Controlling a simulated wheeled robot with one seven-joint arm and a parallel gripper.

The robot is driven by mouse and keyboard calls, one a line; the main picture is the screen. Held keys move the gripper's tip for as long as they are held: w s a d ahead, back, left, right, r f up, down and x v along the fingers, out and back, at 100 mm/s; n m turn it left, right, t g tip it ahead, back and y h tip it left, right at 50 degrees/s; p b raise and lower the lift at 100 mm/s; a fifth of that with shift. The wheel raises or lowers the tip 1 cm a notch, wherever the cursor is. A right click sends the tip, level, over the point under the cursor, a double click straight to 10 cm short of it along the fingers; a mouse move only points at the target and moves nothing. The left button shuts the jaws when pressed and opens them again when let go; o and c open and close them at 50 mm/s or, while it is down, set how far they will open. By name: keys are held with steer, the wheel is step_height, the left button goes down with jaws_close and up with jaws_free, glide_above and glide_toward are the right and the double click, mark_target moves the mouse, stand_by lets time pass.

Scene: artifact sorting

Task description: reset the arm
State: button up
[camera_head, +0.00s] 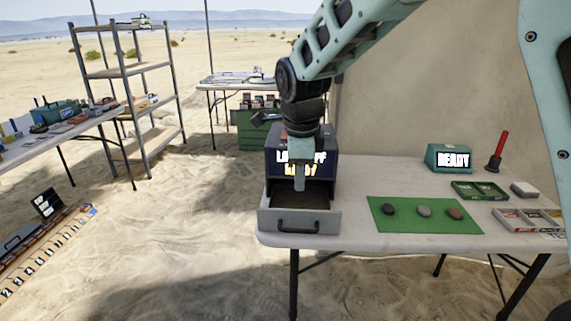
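My gripper (299,180) hangs down from my arm in front of the dark box with lit lettering (326,168) on the white table. Its tip is over the open grey drawer (265,222) at the front of the box. The gripper partly covers the lettering. The fingers show narrow and end-on, so I cannot tell whether they are apart or closed. No object shows clearly between them. The drawer's inside looks dark, and part of it is hidden behind the gripper.
On the white table (365,175), a green mat (425,225) bears three stones. A metal shelf (160,140) and another table (60,133) stand left.

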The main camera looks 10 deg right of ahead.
steer(key=s+a+r+n+g+y+p, duration=0.1)
steer(key=s+n+p, duration=0.6)
steer(key=s+n, duration=2.2)
step_height(320, 180, up, 2)
steer(key=shift+s+a+r+g, duration=0.2)
steer(key=shift+s+a+g, duration=0.3)
steer(key=shift+s+a, duration=0.2)
steer(key=shift+w, duration=0.1)
